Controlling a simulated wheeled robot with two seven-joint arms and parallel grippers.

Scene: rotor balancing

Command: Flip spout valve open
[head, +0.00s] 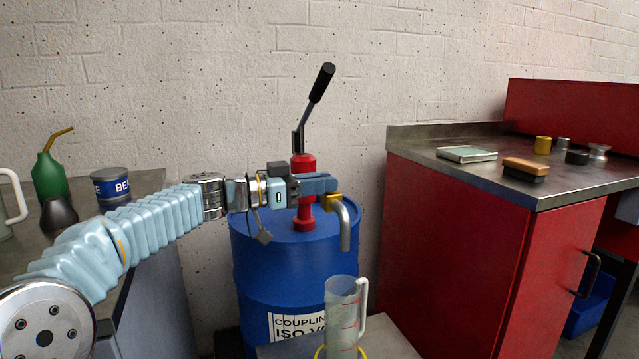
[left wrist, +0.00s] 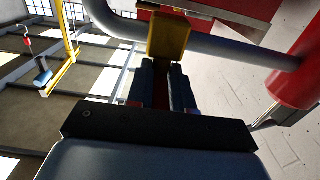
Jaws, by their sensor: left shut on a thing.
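The yellow spout valve (head: 331,202) sits on the grey spout (head: 346,226) of the red hand pump (head: 303,180) on top of the blue drum (head: 290,262). My left gripper (head: 322,185) reaches in from the left and is shut at the valve. The exact lever angle is hard to tell. My right gripper is not in view.
A clear measuring jug (head: 342,312) stands below the spout on a small stand (head: 390,343). The pump handle (head: 322,83) rises upright, tilted right. A red cabinet (head: 455,245) stands at right; a bench with a green oil can (head: 49,177) and a blue tin (head: 111,188) at left.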

